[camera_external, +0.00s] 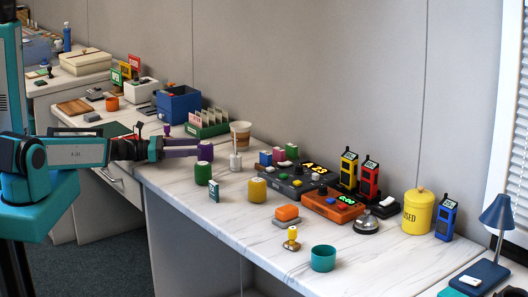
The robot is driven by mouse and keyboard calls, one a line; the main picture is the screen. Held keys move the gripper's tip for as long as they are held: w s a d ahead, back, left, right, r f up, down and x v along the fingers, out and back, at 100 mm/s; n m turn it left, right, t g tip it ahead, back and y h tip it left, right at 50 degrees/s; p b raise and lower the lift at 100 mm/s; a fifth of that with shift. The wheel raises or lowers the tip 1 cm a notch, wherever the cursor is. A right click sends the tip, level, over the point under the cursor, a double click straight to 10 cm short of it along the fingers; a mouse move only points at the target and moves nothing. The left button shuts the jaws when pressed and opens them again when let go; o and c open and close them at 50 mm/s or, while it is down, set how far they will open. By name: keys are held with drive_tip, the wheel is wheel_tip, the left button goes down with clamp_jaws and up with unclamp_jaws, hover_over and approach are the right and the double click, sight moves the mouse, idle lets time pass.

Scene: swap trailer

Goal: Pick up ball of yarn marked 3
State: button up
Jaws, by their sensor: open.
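I cannot make out any mark 3 in this view, so I cannot tell which thing is the ball of yarn marked 3. A purple rounded piece (205,151) shows right at the tips of my gripper; whether it is between the fingers or just beyond them is unclear. My gripper (194,148) has purple fingers, is open, and reaches right over the white marble worktop (340,238).
A green file rack (207,124) and blue box (180,105) stand behind. Control boxes (333,204), handheld meters (369,180) and a yellow canister (417,211) fill the right.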

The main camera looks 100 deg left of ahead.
sight(202, 147)
drive_tip(key=shift+w+a+f+b, duration=0.15)
drive_tip(key=shift+w+b, duration=0.5)
drive_tip(key=shift+b, duration=0.45)
drive_tip(key=shift+r+x, duration=0.2)
drive_tip(key=shift+x, duration=0.65)
drive_tip(key=shift+w, duration=0.35)
drive_tip(key=shift+p, duration=0.3)
drive_tip(key=shift+p+x, duration=0.45)
drive_tip(key=shift+x, duration=2.15)
drive_tip(key=shift+a+f, duration=0.1)
drive_tip(key=c, duration=1.1)
drive_tip(key=shift+r, duration=0.25)
